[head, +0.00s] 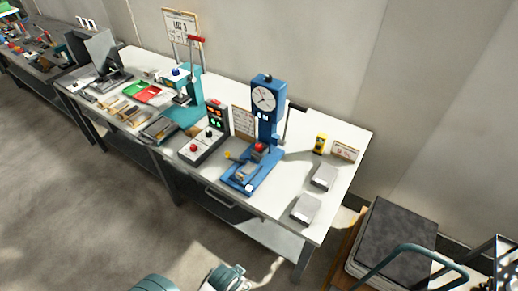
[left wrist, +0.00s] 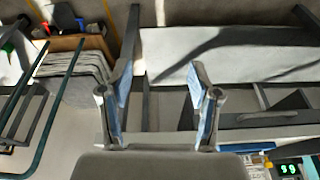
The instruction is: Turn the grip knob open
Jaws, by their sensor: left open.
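A blue test stand (head: 267,125) with a round dial gauge (head: 263,98) stands upright on the white workbench (head: 225,187). Its base carries a red knob (head: 258,147), a yellow knob (head: 227,155) and a white knob (head: 249,187). I cannot tell which of these is the grip knob, or how far it is turned. My left gripper (left wrist: 158,78) is open and empty in the left wrist view. It points at the bench front and drawer, apart from the stand. Teal-grey parts of my own arm show at the bottom of the head view. My right gripper is not seen.
A control box (head: 204,140) with lit digits stands left of the stand. Two grey blocks (head: 323,177) and a yellow item (head: 320,143) lie to its right. A teal press (head: 190,95) is further left. A cart (head: 395,245) stands right of the bench.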

